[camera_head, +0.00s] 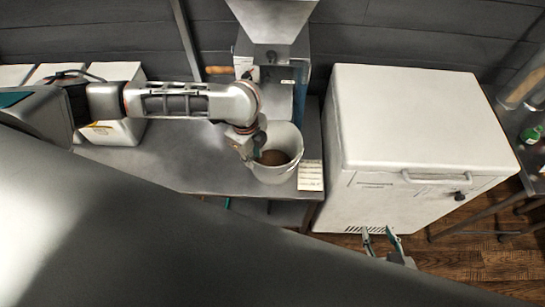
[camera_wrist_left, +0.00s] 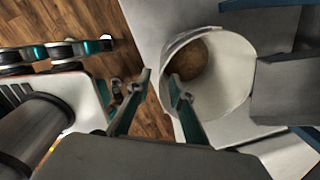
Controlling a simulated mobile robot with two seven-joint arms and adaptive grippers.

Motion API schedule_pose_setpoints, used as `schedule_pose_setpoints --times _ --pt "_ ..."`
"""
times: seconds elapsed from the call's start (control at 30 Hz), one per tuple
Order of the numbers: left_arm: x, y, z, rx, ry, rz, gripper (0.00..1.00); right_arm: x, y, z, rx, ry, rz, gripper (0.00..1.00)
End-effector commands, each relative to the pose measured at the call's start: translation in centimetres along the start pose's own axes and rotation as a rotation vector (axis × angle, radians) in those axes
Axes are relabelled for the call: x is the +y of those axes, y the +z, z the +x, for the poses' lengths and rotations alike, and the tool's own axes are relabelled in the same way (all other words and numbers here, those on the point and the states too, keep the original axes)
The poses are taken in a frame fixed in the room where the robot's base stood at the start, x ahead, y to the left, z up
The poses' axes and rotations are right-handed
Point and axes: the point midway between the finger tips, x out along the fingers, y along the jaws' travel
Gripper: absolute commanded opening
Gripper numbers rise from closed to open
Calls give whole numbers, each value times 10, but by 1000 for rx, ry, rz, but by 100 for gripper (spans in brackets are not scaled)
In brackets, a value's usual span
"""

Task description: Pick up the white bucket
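The white bucket (camera_head: 279,172) stands upright on the grey metal table, with brown material inside. In the left wrist view the bucket (camera_wrist_left: 232,75) is seen from above, its rim right of centre. My left gripper (camera_head: 254,153) is at the bucket's left rim. In the wrist view its fingers (camera_wrist_left: 160,80) are apart: one overlaps the bucket's opening, the other lies outside the rim. Whether either touches the wall is unclear. My right gripper (camera_head: 381,240) is open and empty, low in front of the white chest.
A grey machine with a hopper (camera_head: 273,20) stands behind the bucket. A paper card (camera_head: 310,176) lies right of it. A large white chest (camera_head: 415,120) stands to the right. White containers (camera_head: 117,130) stand at the left. The table's front middle (camera_head: 185,172) is clear.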

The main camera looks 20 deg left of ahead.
Motion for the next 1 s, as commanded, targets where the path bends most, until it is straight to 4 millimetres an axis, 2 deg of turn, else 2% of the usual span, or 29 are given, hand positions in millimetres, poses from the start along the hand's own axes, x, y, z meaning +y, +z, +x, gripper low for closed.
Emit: schedule_pose_setpoints --times 0.17,0.5,0.8,0.9,1.0 --pt "-1 -2 20 1 1 -1 21 -6 0 2 6 -9 2 39" --pt "-5 -6 62 1 1 -2 21 -5 3 6 15 -7 0 39" --pt "-5 -6 65 2 -1 -1 21 -5 7 7 8 -7 -2 39" --pt "-6 -6 65 2 -1 -1 0 -5 8 7 6 -7 -2 39" --pt "-5 -6 65 2 0 -1 0 -5 9 7 5 -7 -2 39"
